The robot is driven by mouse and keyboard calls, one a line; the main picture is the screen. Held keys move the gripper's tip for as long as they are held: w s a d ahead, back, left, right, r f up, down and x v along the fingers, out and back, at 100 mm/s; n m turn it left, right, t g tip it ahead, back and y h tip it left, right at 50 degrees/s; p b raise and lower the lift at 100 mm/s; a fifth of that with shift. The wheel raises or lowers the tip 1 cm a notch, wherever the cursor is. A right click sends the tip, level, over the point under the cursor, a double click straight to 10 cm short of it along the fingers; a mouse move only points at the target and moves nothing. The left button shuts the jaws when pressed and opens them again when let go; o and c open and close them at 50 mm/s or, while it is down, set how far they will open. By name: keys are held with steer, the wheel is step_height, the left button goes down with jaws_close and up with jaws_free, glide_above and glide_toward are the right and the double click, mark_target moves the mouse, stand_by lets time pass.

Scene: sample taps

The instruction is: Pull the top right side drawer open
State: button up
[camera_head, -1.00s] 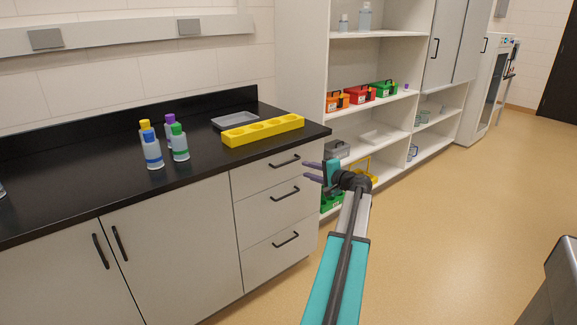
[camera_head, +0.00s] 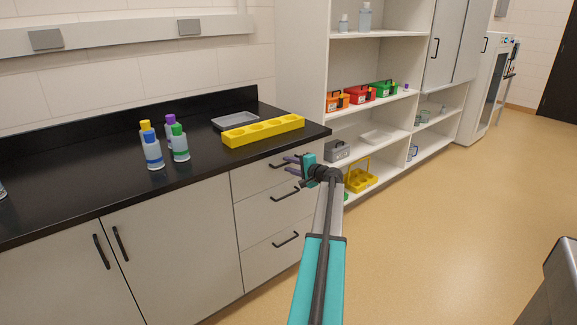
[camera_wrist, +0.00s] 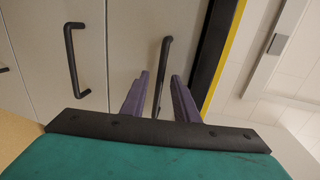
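The top right drawer (camera_head: 252,180) is the uppermost of three grey drawers under the black counter, and its front is shut. Its black bar handle (camera_head: 278,165) is partly covered by my gripper in the head view. My gripper (camera_head: 290,164) is open, its two purple fingers pointing at the handle. In the wrist view the handle (camera_wrist: 164,62) appears between the two spread fingers (camera_wrist: 160,75). The fingers do not close on it, and I cannot tell how far they reach around it.
The middle drawer's handle (camera_head: 285,194) is just below my gripper. A yellow rack (camera_head: 264,131), a grey tray (camera_head: 235,119) and several bottles (camera_head: 153,150) stand on the black counter (camera_head: 80,185). An open shelf unit (camera_head: 376,130) stands to the right. The floor (camera_head: 450,230) there is clear.

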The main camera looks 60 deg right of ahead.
steer(key=shift+w+d, duration=0.1)
steer(key=shift+w, duration=0.25)
jaws_close()
steer(key=shift+f, duration=0.1)
